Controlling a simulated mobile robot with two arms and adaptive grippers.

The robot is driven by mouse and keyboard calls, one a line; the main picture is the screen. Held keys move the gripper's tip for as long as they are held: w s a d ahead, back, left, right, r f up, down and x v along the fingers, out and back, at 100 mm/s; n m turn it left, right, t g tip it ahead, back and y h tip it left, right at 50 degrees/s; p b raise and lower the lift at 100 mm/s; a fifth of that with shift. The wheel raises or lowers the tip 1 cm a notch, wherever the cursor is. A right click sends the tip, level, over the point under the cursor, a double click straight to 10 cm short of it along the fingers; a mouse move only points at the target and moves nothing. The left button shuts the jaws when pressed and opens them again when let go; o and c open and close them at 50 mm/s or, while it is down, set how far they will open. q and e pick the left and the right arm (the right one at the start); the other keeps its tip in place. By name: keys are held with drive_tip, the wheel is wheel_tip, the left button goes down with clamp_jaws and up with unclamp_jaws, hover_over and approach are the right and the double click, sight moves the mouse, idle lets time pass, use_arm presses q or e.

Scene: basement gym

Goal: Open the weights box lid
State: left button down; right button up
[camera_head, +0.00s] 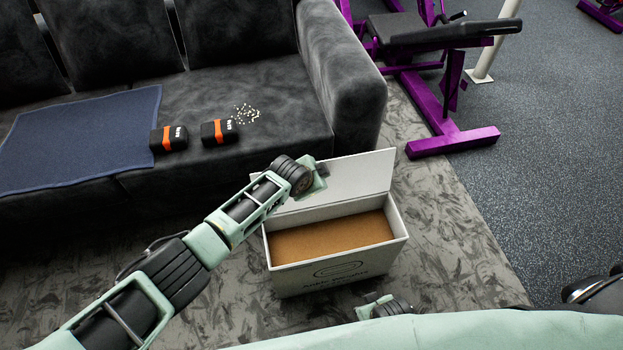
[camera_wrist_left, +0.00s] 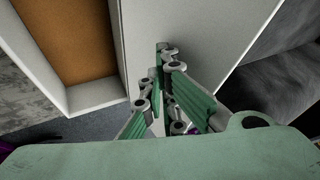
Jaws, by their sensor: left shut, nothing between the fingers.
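The weights box (camera_head: 297,278) is a white box with dark lettering on its front, standing on the patterned rug. Its white lid (camera_head: 352,172) stands raised at the back, and the brown inside shows. My left gripper (camera_head: 318,178) is shut and empty in front of the lid's left part, above the box's back edge. In the left wrist view, the shut fingers (camera_wrist_left: 163,65) lie over the pale lid (camera_wrist_left: 195,30), beside the open box (camera_wrist_left: 92,96). I cannot tell whether they touch the lid. My right gripper (camera_head: 380,306) shows partly at the box's front; its fingers are unclear.
A dark grey sofa (camera_head: 352,75) stands behind the box. On it are a blue towel (camera_head: 80,140), two black-and-orange packs (camera_head: 219,131) and small pale bits (camera_head: 246,114). A purple gym machine (camera_head: 455,137) stands at the back right. The speckled floor (camera_head: 550,170) at right is clear.

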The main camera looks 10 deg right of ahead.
use_arm(q)
drive_tip(key=v, duration=1.1)
drive_tip(key=shift+r, duration=0.2)
drive_tip(key=shift+s, duration=0.2)
